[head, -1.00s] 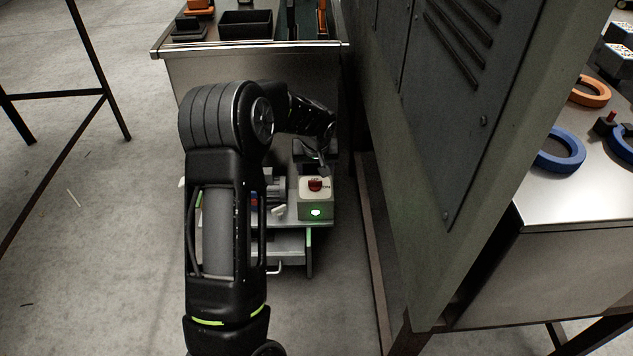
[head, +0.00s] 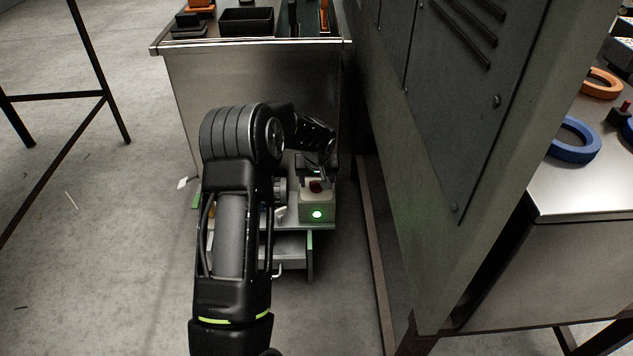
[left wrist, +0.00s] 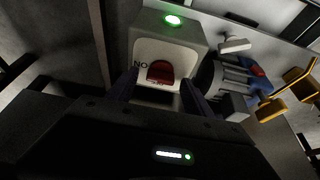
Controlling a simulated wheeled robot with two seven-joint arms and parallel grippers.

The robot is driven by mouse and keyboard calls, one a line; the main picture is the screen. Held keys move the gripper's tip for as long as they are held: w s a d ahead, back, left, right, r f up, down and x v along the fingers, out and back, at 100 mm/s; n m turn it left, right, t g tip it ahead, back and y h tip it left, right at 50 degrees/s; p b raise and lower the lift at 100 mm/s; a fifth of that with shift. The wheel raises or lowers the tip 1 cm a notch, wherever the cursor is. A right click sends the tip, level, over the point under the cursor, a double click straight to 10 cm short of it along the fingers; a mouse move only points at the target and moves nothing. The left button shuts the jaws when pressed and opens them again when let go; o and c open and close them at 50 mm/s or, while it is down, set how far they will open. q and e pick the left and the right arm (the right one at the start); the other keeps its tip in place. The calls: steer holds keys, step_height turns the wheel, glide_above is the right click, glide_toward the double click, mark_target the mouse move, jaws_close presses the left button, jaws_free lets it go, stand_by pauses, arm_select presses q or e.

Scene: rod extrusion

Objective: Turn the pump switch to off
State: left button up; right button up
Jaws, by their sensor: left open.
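The pump switch is a red knob (head: 316,187) on a pale box (head: 317,208) with a lit green lamp (head: 317,215) on its front. In the left wrist view the red knob (left wrist: 160,72) sits on a white plate with the letters "NO" beside it. My left gripper (head: 322,172) is over the box, close to the knob. In the left wrist view its open fingers (left wrist: 158,88) stand on either side of the knob. Whether they touch it cannot be told. My right gripper is not in view.
The box stands on a low grey cart (head: 285,245) beside a motor-like part (left wrist: 235,82). A metal bench (head: 250,85) rises behind it. A tall grey cabinet (head: 460,120) is close on the right. A steel table (head: 580,185) with rings stands farther right.

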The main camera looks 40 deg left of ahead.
arm_select(q)
jaws_close()
stand_by(0.6)
